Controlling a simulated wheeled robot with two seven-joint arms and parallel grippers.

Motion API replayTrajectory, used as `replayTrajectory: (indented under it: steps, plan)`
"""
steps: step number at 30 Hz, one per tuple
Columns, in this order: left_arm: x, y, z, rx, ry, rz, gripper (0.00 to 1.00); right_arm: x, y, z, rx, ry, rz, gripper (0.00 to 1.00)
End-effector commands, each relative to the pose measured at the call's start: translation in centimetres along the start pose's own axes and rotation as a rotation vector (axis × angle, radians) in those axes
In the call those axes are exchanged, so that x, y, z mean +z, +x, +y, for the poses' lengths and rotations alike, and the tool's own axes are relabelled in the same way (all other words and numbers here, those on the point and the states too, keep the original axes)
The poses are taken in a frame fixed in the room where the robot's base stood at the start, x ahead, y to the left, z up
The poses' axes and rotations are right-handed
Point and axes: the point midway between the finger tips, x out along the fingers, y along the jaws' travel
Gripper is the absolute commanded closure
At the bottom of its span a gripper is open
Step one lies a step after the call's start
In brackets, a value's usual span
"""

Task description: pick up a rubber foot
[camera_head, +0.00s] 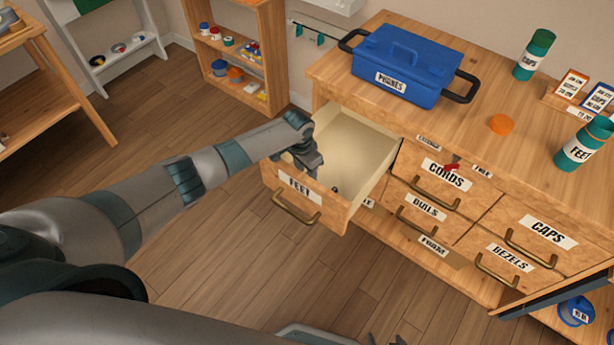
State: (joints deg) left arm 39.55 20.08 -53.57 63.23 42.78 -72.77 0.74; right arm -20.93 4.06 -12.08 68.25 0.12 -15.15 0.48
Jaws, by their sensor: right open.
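The open drawer labelled FEET (372,160) is pulled out from the left end of the wooden cabinet. A small dark thing (335,189), which looks like a rubber foot, lies on its floor near the front. The front panel and my gripper hide part of the drawer floor.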

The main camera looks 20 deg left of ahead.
Motion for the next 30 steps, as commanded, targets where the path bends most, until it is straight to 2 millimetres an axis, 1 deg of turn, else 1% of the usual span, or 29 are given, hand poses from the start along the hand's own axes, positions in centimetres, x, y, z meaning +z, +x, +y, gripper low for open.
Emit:
replayTrajectory:
  steps: [5,6,8,9,11,23,26,30]
  plan:
    - [0.0,0.0,0.0,0.0,0.0,0.0,0.61,0.0,0.0,0.0,0.0,0.001,0.0,0.38]
    - [0.0,0.0,0.0,0.0,0.0,0.0,0.64,0.0,0.0,0.0,0.0,0.001,0.0,0.38]
    - [0.0,0.0,0.0,0.0,0.0,0.0,0.78,-0.1,0.0,0.0,0.0,0.001,0.0,0.38]
    - [0.0,0.0,0.0,0.0,0.0,0.0,0.88,-0.1,0.0,0.0,0.0,0.001,0.0,0.38]
    - [0.0,0.0,0.0,0.0,0.0,0.0,1.0,-0.1,0.0,0.0,0.0,0.001,0.0,0.38]
    - [0.0,-0.1,0.0,0.0,0.0,0.0,1.0,-0.1,0.0,0.0,0.0,0.002,0.001,0.38]
    - [-0.1,-0.4,0.0,0.0,0.0,0.001,1.0,-0.1,0.0,0.0,0.0,0.002,0.001,0.38]
    - [-0.2,-1.4,0.0,0.0,0.001,0.002,1.0,-0.1,0.0,0.0,0.001,0.002,0.001,0.38]
